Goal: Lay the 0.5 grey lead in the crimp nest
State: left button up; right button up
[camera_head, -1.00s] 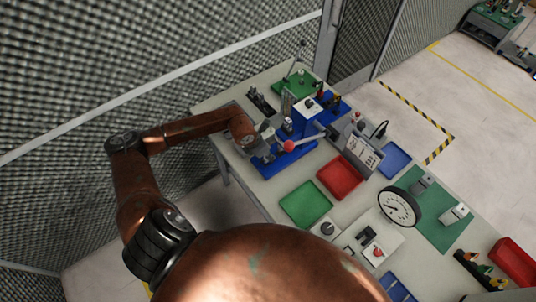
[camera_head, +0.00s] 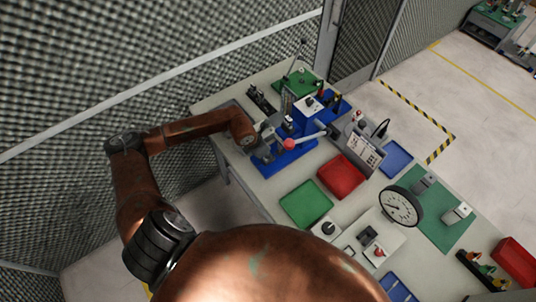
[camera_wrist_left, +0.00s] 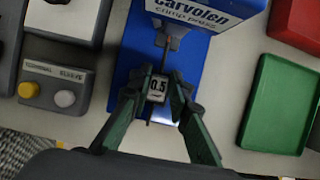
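The 0.5 grey lead shows in the left wrist view by its white tag marked 0.5 (camera_wrist_left: 157,88), with a thin dark strand running above and below it. My left gripper (camera_wrist_left: 158,95) has its green-backed fingers on both sides of the tag and appears shut on the lead. The blue and white crimp press (camera_wrist_left: 205,12) stands just beyond the fingertips. Its dark metal crimp nest (camera_wrist_left: 173,40) lies ahead of the tag, a little apart from it. In the head view my left gripper (camera_head: 264,141) is over the blue press base (camera_head: 284,158). The lead is too small to make out there.
A grey button box (camera_wrist_left: 52,85) stands left of the press. A green tray (camera_wrist_left: 280,103) and a red tray (camera_wrist_left: 298,22) lie to its right. The press lever's red knob (camera_head: 289,145) is close to my gripper. A round dial (camera_head: 399,207) stands farther right.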

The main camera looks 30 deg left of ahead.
pick_arm(q)
jog(key=o, duration=0.5)
jog(key=shift+c, duration=0.2)
jog(key=v, duration=1.2)
